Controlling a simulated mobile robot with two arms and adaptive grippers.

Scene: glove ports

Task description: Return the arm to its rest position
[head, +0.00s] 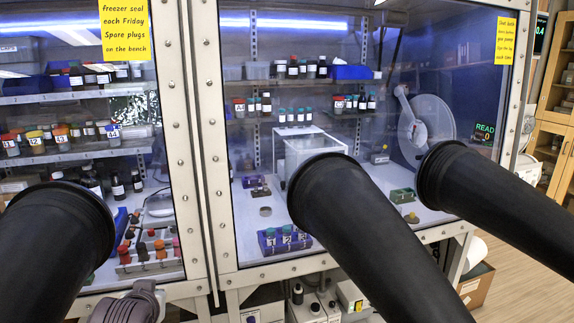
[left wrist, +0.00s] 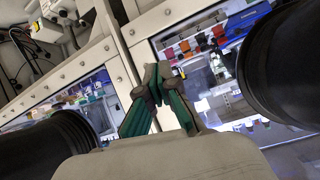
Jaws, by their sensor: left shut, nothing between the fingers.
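My left gripper (left wrist: 158,76) shows in the left wrist view, with dark linkages and green finger parts. Its fingertips are together and hold nothing. It is outside the glove box, in front of the metal frame between two windows, with a black glove sleeve on either side. In the head view, a grey-mauve part of my left arm shows at the bottom left edge, below the left window; the fingertips cannot be made out there. My right gripper is in neither view.
Black glove sleeves stick out toward me: left (head: 50,245), middle (head: 365,240) and right (head: 490,195). Behind the glass are shelves of bottles, a blue vial rack (head: 284,243) and a clear container (head: 310,155). A cardboard box (head: 476,284) stands on the floor at right.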

